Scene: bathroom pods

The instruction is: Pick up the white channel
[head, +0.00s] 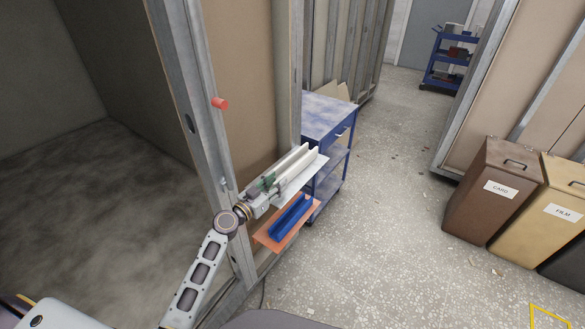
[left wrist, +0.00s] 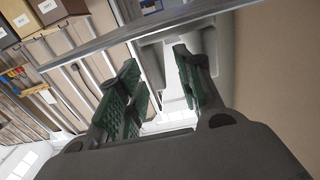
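The white channel (head: 291,163) is a long pale trough lying lengthwise on a white tray (head: 318,166) beside the metal wall frame in the head view. Its pale walls also show beyond the fingers in the left wrist view (left wrist: 153,62). My left gripper (head: 268,184) is at the near end of the channel. Its green-padded fingers stand apart in the left wrist view (left wrist: 160,90), so it is open. One finger overlaps the channel in that view; I cannot tell whether it touches. My right gripper is not in view.
Below the white tray, an orange tray (head: 263,239) holds a blue channel (head: 290,218). A blue cart (head: 328,111) stands just behind. Bins (head: 488,205) stand right; the speckled floor between is clear.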

